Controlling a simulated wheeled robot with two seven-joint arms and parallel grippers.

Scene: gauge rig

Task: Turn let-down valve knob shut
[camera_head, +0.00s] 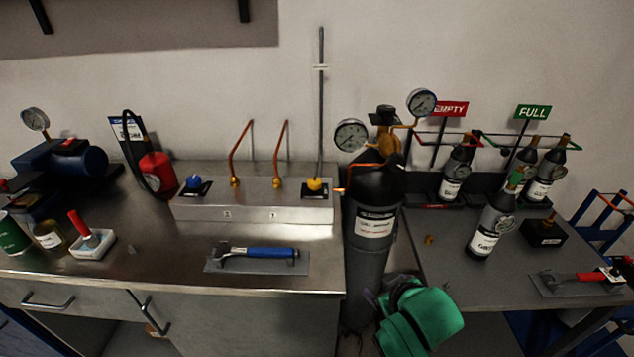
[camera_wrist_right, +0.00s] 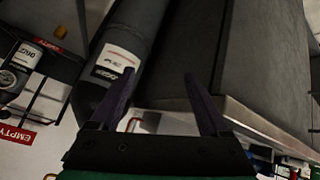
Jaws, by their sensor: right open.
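The gauge rig's metal manifold box (camera_head: 250,206) stands at the back of the left bench. A blue knob (camera_head: 193,183) is on its left end and a yellow knob (camera_head: 315,184) on its right end; I cannot tell which is the let-down valve, or how far either is turned. My green right gripper (camera_head: 376,299) is low in front of the dark gas cylinder (camera_head: 374,262), below bench-top height and well below both knobs. In the right wrist view its purple fingers (camera_wrist_right: 159,76) are apart with nothing between them. My left gripper is out of view.
The cylinder carries two gauges (camera_head: 351,135) between the benches. Small bottles (camera_head: 491,225) stand on the right bench. A red extinguisher-like object (camera_head: 157,173) stands left of the manifold.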

